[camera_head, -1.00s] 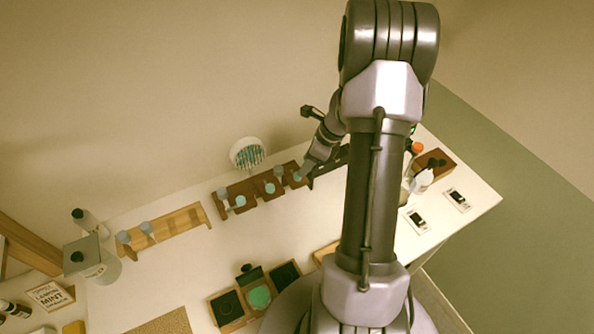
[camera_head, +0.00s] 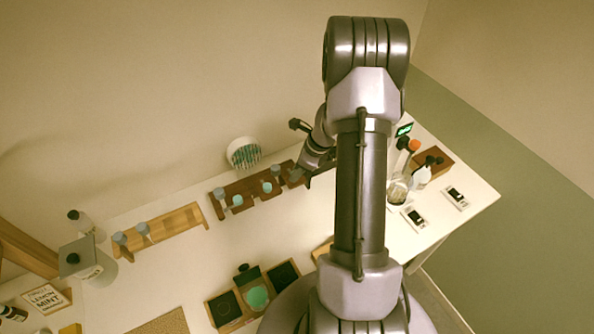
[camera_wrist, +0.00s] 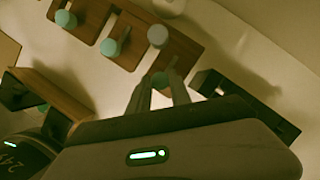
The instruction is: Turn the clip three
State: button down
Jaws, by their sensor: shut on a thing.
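A dark brown rack (camera_head: 253,193) stands near the wall, bearing small clips with round teal ends and grey knobs. One teal clip end (camera_head: 237,201) is toward its left and another (camera_head: 267,187) is in the middle. In the wrist view, two teal ends are at upper left, and a grey knob (camera_wrist: 158,36) stands just beyond my fingers. My gripper (camera_head: 303,174) largely hides that clip in the head view. I cannot tell how far it is turned.
A light wooden rack (camera_head: 160,232) with two grey knobs stands to the left. A white round holder (camera_head: 243,153) is behind the dark rack. Bottles (camera_head: 420,176) and a brown block (camera_head: 437,163) are at right. The white table between the racks and front trays is clear.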

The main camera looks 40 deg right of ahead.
jog(key=shift+n, duration=0.3)
jog(key=n+g+y, duration=0.1)
jog(key=n, duration=0.2)
jog(key=shift+w+d+n, duration=0.1)
jog(key=shift+n, duration=0.2)
jog(key=n+g, duration=0.1)
jog(key=n, duration=0.1)
jog(key=n+y, duration=0.1)
jog(key=n, duration=0.1)
jog(key=shift+w+n+g+p, duration=0.15)
jog(key=shift+n+g+p, duration=0.15)
jog(key=shift+g, duration=0.1)
jog(key=n+g, duration=0.1)
jog(key=n, duration=0.3)
jog(key=shift+w+n+g, duration=0.1)
jog(key=shift+n+g, duration=0.2)
jog(key=shift+g, duration=0.1)
jog(key=shift+w+n+g+p, duration=0.1)
jog(key=shift+n+g+p, duration=0.5)
jog(key=shift+n, duration=1.6)
jog(key=shift+g+h, duration=0.3)
jog(key=c, duration=1.2)
grip_release()
